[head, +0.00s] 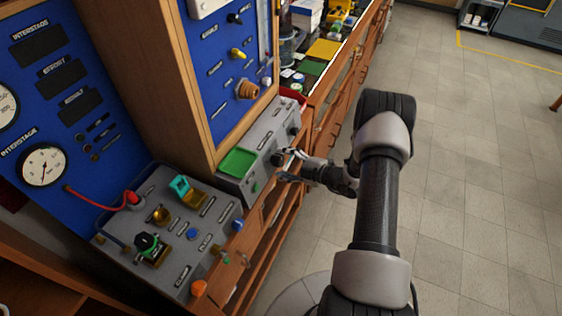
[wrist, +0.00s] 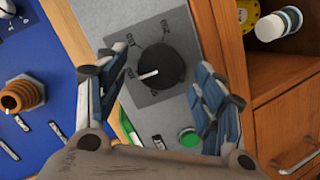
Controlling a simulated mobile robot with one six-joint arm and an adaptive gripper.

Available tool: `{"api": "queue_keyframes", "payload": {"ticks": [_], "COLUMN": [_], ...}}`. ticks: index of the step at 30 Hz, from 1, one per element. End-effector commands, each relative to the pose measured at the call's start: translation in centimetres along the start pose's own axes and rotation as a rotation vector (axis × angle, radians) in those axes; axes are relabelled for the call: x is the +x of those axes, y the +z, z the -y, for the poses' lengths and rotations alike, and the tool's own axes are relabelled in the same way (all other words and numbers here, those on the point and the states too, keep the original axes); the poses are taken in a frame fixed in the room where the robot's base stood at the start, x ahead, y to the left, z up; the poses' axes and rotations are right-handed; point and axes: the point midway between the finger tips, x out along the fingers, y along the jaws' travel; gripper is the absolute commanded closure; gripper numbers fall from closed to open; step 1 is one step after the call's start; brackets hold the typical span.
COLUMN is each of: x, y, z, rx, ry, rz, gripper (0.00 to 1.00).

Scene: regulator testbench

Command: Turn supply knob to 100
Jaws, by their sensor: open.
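A black round knob (wrist: 161,66) sits on a dark square dial plate (wrist: 163,90) in the wrist view. Its white pointer points left and slightly down. My gripper (wrist: 162,82) is open, with one finger left and one right of the knob. The fingers look apart from it, and nothing is between them but the view of the knob. In the head view my gripper (head: 283,166) is at the front of a grey box (head: 272,133), and the fingers partly hide that face.
A blue panel with a brass fitting (head: 247,90) stands behind. A lower grey console (head: 170,232) with several knobs is at the left. Wooden drawers (wrist: 290,120) lie to the right. The tiled floor (head: 480,150) is clear.

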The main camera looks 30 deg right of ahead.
Motion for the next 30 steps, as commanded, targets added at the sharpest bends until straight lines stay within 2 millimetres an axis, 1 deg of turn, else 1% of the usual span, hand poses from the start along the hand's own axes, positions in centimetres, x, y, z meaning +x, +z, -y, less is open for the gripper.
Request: {"api": "queue_keyframes", "payload": {"ticks": [1,6,9,12,15,18,30], "x": [-1.2,-5.0,-6.9,-8.4,-9.4,-9.9,-10.0], "y": [0.1,0.1,0.1,0.1,0.1,0.0,-0.1], "z": [-0.1,-0.2,-0.1,-0.1,-0.1,0.0,0.0], "rx": [0.002,0.001,0.002,0.002,0.002,0.001,0.001], "ry": [0.003,0.004,0.004,0.003,0.002,0.000,0.001], "rz": [0.004,0.004,0.004,0.003,0.002,0.000,-0.001], "gripper": [0.38,0.38,0.38,0.38,0.38,0.38,0.38]}}
